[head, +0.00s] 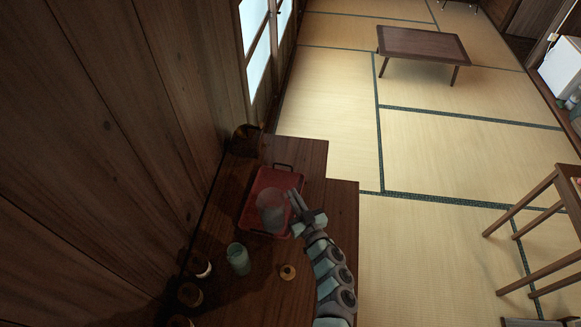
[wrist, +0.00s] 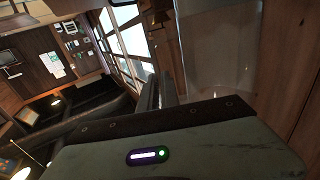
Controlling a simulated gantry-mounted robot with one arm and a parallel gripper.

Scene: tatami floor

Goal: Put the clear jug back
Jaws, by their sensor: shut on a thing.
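The clear jug (head: 269,206) is over the red tray (head: 262,182) on the wooden counter in the head view. I cannot tell whether its base touches the tray. My gripper (head: 294,202) is at the jug's right side and shut on it; the exact grip point is hard to see. In the wrist view the jug shows as a large see-through shape (wrist: 213,50), beside my gripper's fingers (wrist: 163,92).
A blue-green glass (head: 238,259) and a small round tan lid-like piece (head: 288,272) stand near the tray's front. Several cups line the wall side, one of them (head: 200,266) nearest the glass. A dark round object (head: 243,138) sits at the back. The wooden wall borders the left.

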